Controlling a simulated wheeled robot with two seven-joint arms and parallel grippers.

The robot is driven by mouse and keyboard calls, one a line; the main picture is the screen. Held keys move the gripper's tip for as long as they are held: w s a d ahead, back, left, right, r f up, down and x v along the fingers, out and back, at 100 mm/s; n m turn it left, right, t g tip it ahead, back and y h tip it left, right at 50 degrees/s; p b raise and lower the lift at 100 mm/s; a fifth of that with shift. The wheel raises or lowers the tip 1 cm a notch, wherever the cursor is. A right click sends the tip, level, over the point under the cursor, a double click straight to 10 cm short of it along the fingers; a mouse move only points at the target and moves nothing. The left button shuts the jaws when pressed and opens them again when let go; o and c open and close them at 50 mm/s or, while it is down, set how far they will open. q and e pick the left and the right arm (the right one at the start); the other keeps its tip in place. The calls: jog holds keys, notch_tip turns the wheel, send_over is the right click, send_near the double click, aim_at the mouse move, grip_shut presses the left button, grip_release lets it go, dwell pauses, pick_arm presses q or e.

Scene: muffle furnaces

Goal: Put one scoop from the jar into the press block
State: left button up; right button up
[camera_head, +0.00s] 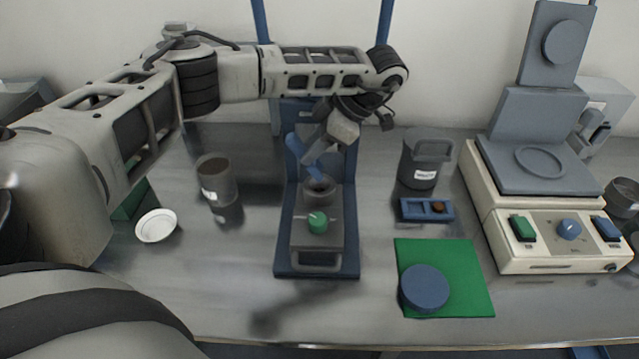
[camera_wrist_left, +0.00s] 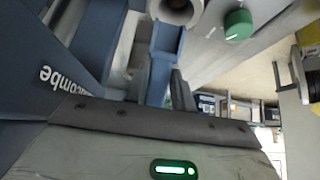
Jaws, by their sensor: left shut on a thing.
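My left gripper (camera_head: 314,150) is shut on a blue scoop (camera_head: 315,171) and holds it tilted, with its lower end at the round opening of the press block (camera_head: 319,190). In the left wrist view the scoop's blue handle (camera_wrist_left: 166,50) runs from between the fingers (camera_wrist_left: 165,90) up to the block's grey ring (camera_wrist_left: 176,8). I cannot see the scoop's contents. The press block sits on the blue press, behind a green knob (camera_head: 317,222). The open brown jar (camera_head: 217,182) stands to the left. My right gripper is not in view.
A white dish (camera_head: 156,226) lies left. Right of the press are a dark labelled bin (camera_head: 424,160), a small blue tray (camera_head: 410,211), and a green mat (camera_head: 470,270) bearing a blue round lid (camera_head: 425,288). A furnace-like machine (camera_head: 548,250) stands far right. The front middle table is clear.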

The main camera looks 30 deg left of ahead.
pick_arm(q)
jog(key=shift+s+d+p, duration=0.1)
jog(key=shift+s+p, duration=0.1)
jog(key=shift+p, duration=0.1)
jog(key=shift+s+a+r+t+h, duration=0.15)
jog(key=shift+s+a+t+h, duration=0.2)
jog(key=shift+a+h, duration=0.3)
jog(key=shift+s+a+r+t+h, duration=0.15)
jog(key=shift+s+a+t+h, duration=0.15)
jog(key=shift+t+h, duration=0.5)
jog(key=shift+w, duration=0.1)
jog(key=shift+g, duration=0.25)
